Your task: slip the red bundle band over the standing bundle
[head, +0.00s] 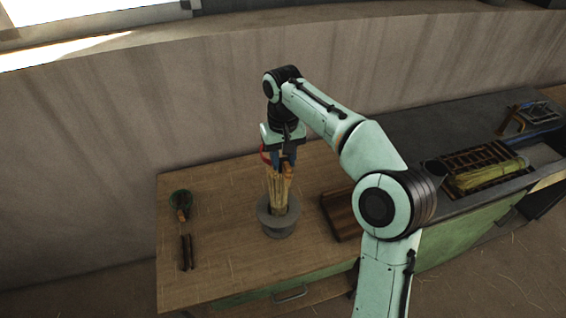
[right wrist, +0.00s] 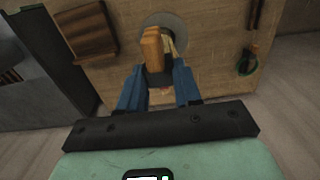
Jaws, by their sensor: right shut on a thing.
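The standing bundle (head: 278,192) is a sheaf of pale straw, upright in a round grey holder (head: 277,221) on the wooden bench. My right gripper (head: 281,158) is directly over the bundle's top, pointing down. A small part of the red bundle band (head: 265,154) shows at the left of its fingers; most of it is hidden. In the right wrist view the blue fingers (right wrist: 159,88) are shut on a holding piece with a tan wooden block (right wrist: 152,48), over the holder (right wrist: 174,25). Whether the band encircles the straw cannot be told. My left gripper is out of view.
A green-and-orange tool (head: 180,203) and dark sticks (head: 186,252) lie at the left of the bench. A brown wooden tray (head: 343,215) is right of the holder. A rack with straw (head: 490,174) stands farther right. The bench's front left is clear.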

